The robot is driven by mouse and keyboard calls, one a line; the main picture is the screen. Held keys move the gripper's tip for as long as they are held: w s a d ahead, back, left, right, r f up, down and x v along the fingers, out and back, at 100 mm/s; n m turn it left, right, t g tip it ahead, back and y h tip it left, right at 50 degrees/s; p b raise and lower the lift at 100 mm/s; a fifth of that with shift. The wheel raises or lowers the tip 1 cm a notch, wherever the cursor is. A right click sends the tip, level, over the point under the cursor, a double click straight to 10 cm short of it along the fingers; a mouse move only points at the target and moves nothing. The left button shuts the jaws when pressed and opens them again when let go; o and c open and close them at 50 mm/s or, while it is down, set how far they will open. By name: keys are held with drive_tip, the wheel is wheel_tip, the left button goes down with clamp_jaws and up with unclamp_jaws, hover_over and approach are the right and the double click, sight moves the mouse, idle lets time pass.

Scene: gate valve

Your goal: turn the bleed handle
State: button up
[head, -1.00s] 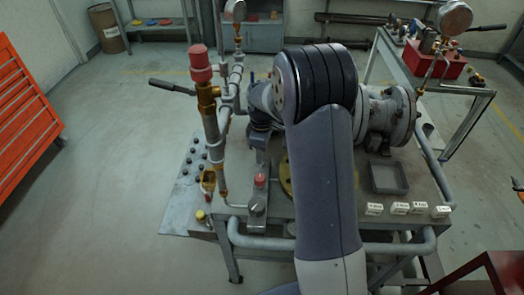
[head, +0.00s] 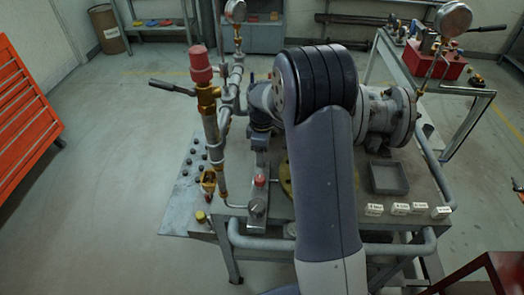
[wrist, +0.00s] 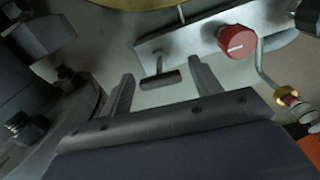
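A small dark T-shaped handle (wrist: 160,79), which looks like the bleed handle, sticks out from a pale metal block (wrist: 195,38) in the wrist view. My gripper (wrist: 161,69) is open. Its two fingers stand apart to the left and right of the T-handle's bar, with visible gaps on both sides and nothing gripped. How far the fingers are from it in depth is hard to tell. A red round knob (wrist: 237,40) with a white mark sits on the same block, right of the fingers. In the head view, the red knob (head: 260,181) shows, but I cannot make out the T-handle.
A vertical pipe with a red cap (head: 201,67) and a lever (head: 172,87) stands left of my arm. A grey flanged pipe (head: 390,115) lies behind it. A grey tray (head: 388,177) and white labels (head: 400,208) are on the bench's right. Bolts (wrist: 25,122) crowd the wrist view's left.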

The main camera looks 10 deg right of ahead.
wheel_tip(320, 180, up, 11)
idle(0.7)
drive_tip(key=shift+f, duration=0.15)
wheel_tip(320, 180, down, 11)
drive_tip(key=shift+r, duration=0.1)
idle(0.4)
drive_tip(key=shift+r, duration=0.1)
